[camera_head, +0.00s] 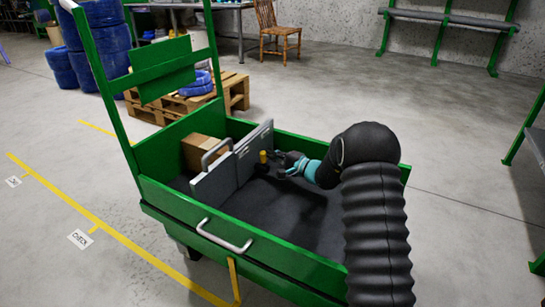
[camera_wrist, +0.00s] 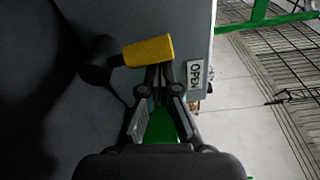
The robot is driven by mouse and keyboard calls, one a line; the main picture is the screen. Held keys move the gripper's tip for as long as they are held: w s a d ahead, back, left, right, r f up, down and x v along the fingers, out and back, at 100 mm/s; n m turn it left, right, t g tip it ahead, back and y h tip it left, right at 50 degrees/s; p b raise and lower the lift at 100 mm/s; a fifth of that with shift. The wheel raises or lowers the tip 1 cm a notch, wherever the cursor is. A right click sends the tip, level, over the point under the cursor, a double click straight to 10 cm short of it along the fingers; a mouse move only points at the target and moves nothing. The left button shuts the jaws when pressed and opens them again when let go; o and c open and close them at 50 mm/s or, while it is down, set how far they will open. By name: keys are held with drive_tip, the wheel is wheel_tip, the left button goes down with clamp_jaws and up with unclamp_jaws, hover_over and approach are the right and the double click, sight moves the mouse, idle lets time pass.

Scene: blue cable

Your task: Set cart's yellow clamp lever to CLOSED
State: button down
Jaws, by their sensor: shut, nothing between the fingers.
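The green cart (camera_head: 290,258) stands in front of me, with a grey divider panel (camera_head: 213,186) across its bed. The yellow clamp lever (camera_head: 263,157) shows beside the panel. In the wrist view the yellow lever handle (camera_wrist: 148,51) points right and slightly up from a dark round pivot (camera_wrist: 97,60). A white label reading OPEN (camera_wrist: 195,79) sits on the grey panel, right of the handle's end. My gripper (camera_head: 284,167) is shut and empty. Its fingertips (camera_wrist: 160,73) are at the handle's lower edge; I cannot tell if they touch. No CLOSED label is visible.
A cardboard box (camera_head: 203,150) lies in the cart behind the panel. A wooden pallet (camera_head: 236,92) with blue cable coils and stacked blue coils (camera_head: 90,40) stand behind the cart. A green-framed rack (camera_wrist: 270,60) is at the right. The cart's dark bed is clear near my arm.

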drive_tip(key=n, duration=0.1)
drive_tip(key=s+a+n, duration=0.1)
drive_tip(key=n, duration=0.1)
drive_tip(key=shift+s+r, duration=0.1)
drive_tip(key=shift+s, duration=0.15)
drive_tip(key=shift+s+a, duration=0.3)
drive_tip(key=shift+s, duration=0.3)
drive_tip(key=shift+s+a+f+y, duration=0.2)
drive_tip(key=shift+a+f+y, duration=0.05)
drive_tip(key=shift+a+y, duration=0.05)
drive_tip(key=w+r, duration=0.1)
drive_tip(key=w+d+r, duration=0.1)
drive_tip(key=w, duration=0.1)
drive_tip(key=shift+r, duration=0.3)
drive_tip(key=shift+d, duration=0.8)
approach(264, 157)
drive_tip(key=w+d, duration=0.1)
drive_tip(key=w+d+r, duration=0.1)
drive_tip(key=shift+w+r, duration=0.35)
drive_tip(key=shift+d, duration=0.1)
